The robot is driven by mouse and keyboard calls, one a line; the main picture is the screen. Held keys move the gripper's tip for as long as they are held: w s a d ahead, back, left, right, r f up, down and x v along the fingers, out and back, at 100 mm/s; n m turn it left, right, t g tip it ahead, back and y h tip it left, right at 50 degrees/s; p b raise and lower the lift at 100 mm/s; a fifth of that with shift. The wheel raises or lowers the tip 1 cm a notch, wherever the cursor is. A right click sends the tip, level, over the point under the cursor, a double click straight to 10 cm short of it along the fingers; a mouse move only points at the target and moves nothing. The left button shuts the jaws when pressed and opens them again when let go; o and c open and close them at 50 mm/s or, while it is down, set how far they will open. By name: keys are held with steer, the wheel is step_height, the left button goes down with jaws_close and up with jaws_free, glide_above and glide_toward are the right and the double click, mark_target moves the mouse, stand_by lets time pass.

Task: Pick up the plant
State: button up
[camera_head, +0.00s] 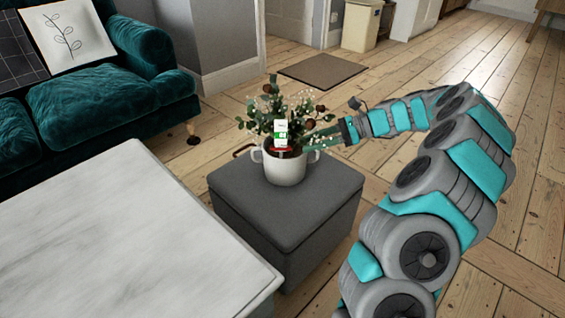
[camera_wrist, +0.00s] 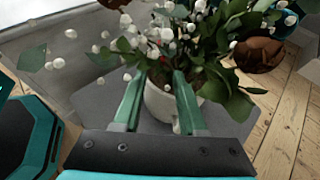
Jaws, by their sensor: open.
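The plant (camera_head: 276,110) has green leaves, white berries and brownish round heads. It stands upright in a white pot (camera_head: 286,168) with side handles, on a dark grey ottoman (camera_head: 305,200). A white and green tag shows among the stems. My gripper (camera_head: 312,137) reaches in from the right at the height of the foliage. In the wrist view, my gripper's two green fingers (camera_wrist: 158,82) are apart, with the white pot (camera_wrist: 160,102) beyond and between them. Leaves and berries (camera_wrist: 190,45) hang over the fingertips and partly hide them. I cannot tell whether the fingers touch the plant.
A white marble-look table (camera_head: 130,240) stands at the front left, close to the ottoman. A teal sofa (camera_head: 110,100) with cushions is behind it. A brown doormat (camera_head: 322,71) and a cream bin (camera_head: 361,25) are at the back. Open floorboards lie to the right.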

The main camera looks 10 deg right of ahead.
mark_target(277, 143)
steer(key=a, duration=0.3)
steer(key=w+a, duration=0.1)
steer(key=a, duration=0.2)
steer(key=w+a+b, duration=0.1)
steer(key=a, duration=0.2)
steer(key=shift+a+f, duration=0.15)
steer(key=shift+a, duration=0.1)
steer(key=shift+w+a+f, duration=0.15)
steer(key=shift+w+a, duration=0.05)
steer(key=shift+a, duration=0.05)
steer(key=shift+c, duration=0.3)
jaws_close()
stand_by(0.6)
